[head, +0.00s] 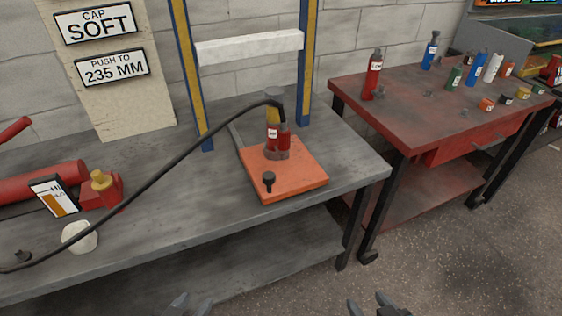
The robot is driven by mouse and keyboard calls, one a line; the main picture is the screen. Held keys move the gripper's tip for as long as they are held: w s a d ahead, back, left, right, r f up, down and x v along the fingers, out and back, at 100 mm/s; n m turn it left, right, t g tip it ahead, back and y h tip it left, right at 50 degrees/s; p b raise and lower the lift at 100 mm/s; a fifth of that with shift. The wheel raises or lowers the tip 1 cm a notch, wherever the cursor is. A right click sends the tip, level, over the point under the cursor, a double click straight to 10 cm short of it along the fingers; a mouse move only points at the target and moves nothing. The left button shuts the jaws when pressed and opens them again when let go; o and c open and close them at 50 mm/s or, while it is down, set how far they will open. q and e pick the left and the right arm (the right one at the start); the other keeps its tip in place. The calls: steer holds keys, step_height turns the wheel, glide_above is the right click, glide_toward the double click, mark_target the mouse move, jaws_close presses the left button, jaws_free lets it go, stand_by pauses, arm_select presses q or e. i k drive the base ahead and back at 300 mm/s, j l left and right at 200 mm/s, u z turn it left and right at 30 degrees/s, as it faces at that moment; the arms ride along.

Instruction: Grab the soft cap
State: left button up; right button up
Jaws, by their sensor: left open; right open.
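A sign (95,24) on the board at the back left reads "CAP SOFT", and a sign (112,67) below it reads "PUSH TO 235 MM". Several small cap-like pieces stand on the red cart, among them an orange one (487,104), a dark one (507,99) and a tan one (523,93). Their labels are too small to read, so I cannot tell which is the soft cap. My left gripper (190,306) and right gripper (368,306) show only their fingertips at the bottom edge, open, apart from the bench and cart.
The grey bench (215,187) holds an orange plate (305,178) with a red cylinder (283,140) between blue-yellow posts, a black hose, a red pump (105,190) and a pale round piece (80,236). The red cart (420,115) also carries several bottles. Floor shows at lower right.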

mark_target(276, 93)
steer(key=i+l+u, duration=0.1)
steer(key=l, duration=0.25)
steer(key=i+l+u, duration=0.1)
steer(key=i+l, duration=0.15)
steer(key=i+l+u, duration=0.1)
steer(key=l, duration=0.4)
steer(key=i+j, duration=0.05)
steer(key=i, duration=0.05)
